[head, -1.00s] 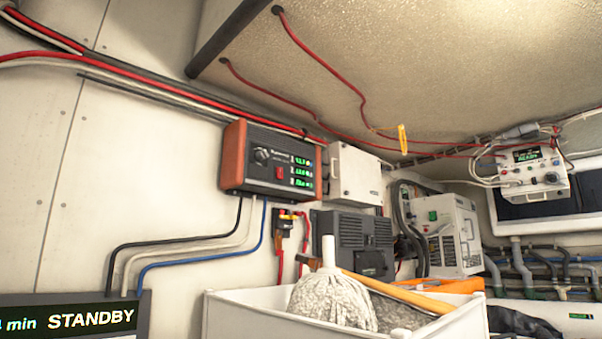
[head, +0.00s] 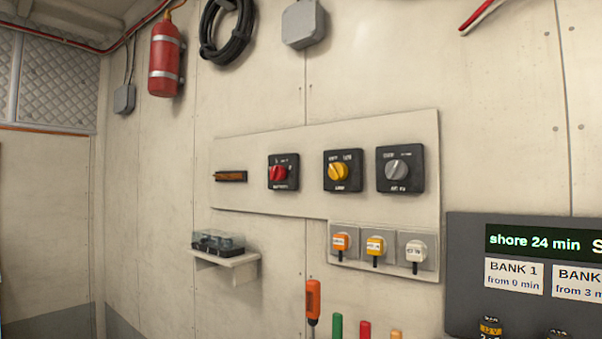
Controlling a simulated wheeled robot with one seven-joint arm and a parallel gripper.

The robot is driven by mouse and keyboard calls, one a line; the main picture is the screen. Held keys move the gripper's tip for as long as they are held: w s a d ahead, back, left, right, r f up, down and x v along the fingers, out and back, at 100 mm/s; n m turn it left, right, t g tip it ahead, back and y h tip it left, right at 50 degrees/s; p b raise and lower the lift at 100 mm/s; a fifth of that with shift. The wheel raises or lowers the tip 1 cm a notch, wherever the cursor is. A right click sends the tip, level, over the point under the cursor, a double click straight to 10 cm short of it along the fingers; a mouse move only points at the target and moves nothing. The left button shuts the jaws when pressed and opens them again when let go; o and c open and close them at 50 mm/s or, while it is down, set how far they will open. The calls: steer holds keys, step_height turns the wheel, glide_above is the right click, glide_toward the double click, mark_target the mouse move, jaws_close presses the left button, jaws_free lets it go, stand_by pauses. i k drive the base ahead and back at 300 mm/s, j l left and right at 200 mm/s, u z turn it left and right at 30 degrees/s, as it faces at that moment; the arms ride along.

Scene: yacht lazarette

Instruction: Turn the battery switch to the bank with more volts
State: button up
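Three rotary switches sit in a row on a pale wall panel (head: 240,150). One has a red knob (head: 278,173), one a yellow knob (head: 341,172) and one a grey knob (head: 398,170). Their small lettering is too blurred to read surely, so I cannot tell which is the battery switch. A dark display board (head: 465,240) at the right edge reads "shore 24 min", with more text cut off. Below that are a BANK 1 label (head: 514,276), "from 0 min", and a partly cut-off BANK label (head: 577,281), "from 3 m...". No volts readings are legible. My gripper is not in view.
Three tagged plugs or sockets (head: 375,246) sit below the switches. A small shelf (head: 226,262) holds a clear-topped box. Several coloured tool handles (head: 337,326) stand at the bottom. A fire extinguisher (head: 165,58) and coiled black hose (head: 227,30) hang above.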

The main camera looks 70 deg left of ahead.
mark_target(277, 172)
steer(key=k+j+u, duration=0.2)
steer(key=j, duration=2.05)
steer(key=j+u, duration=0.2)
steer(key=j, duration=2)
